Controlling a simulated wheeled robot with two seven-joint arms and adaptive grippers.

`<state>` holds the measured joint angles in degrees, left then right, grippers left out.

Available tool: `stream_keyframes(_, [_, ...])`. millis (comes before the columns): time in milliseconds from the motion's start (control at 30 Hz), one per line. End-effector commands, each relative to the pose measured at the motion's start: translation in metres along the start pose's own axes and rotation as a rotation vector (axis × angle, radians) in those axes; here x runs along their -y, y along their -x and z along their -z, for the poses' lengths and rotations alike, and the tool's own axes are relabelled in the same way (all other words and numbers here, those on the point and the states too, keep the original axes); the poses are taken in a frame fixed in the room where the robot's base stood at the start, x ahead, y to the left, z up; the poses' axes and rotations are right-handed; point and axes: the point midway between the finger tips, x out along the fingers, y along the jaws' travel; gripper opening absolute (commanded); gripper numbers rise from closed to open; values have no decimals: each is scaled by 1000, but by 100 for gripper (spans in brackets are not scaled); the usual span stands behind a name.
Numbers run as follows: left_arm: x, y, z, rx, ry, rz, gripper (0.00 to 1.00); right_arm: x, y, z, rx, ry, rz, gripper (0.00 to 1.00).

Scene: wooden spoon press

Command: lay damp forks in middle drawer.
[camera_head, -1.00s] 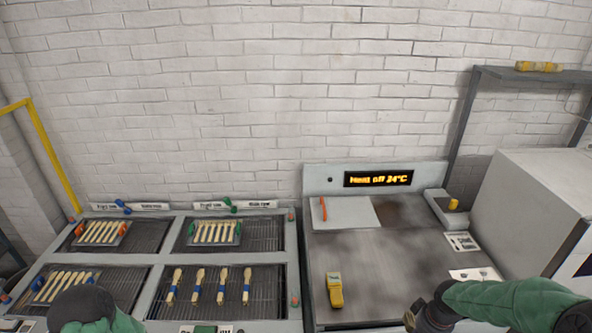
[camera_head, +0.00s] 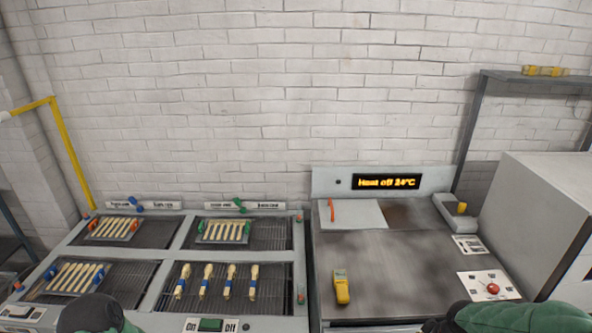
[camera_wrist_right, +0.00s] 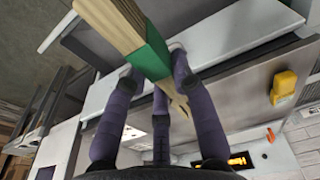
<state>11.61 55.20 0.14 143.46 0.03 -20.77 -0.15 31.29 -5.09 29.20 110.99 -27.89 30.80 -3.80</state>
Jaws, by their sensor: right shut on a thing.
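My right gripper (camera_wrist_right: 158,70) is shut on a bundle of pale wooden forks (camera_wrist_right: 122,22) with a green band (camera_wrist_right: 152,52) around it. The right wrist view shows the bundle slanting between the purple fingers, its tips pointing down. In the head view my right forearm enters at the bottom right, and the bundle is hidden below the picture. White front panels (camera_wrist_right: 230,25) show beside the bundle in the wrist view; I cannot tell which is the middle drawer or whether it is open. My left arm's dark rounded part shows at the bottom left; its fingers are not in view.
The left bench holds trays of wooden pieces (camera_head: 222,232) and several blue-banded bundles (camera_head: 229,281) on racks. A yellow handheld device (camera_head: 341,288) lies on the grey worktop (camera_head: 400,265). A display (camera_head: 386,182) reads "Heat off 24°C". A red button (camera_head: 493,288) and white cabinet (camera_head: 535,215) are right.

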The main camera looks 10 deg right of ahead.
Motion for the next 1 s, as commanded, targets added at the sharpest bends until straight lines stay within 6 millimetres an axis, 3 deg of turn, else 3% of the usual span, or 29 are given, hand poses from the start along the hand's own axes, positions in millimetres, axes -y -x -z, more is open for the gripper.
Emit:
stream_keyframes(33, [5, -14, 1, 0, 0, 0, 40, 0, -14, -2, 0, 0, 0, 0])
stream_keyframes(400, [28, -78, 3, 0, 0, 0, 40, 0, -82, -10, 0, 0, 0, 0])
stream_keyframes(700, [37, -104, 4, 0, 0, 0, 40, 3, -110, -12, 0, 2, 1, 0])
stream_keyframes(867, [37, -103, 4, -1, 0, 0, 40, 28, -113, 2, 3, 20, 10, 0])
stream_keyframes(1000, [36, -102, 4, -1, 0, 0, 40, 72, -119, 20, 6, 44, 20, 0])
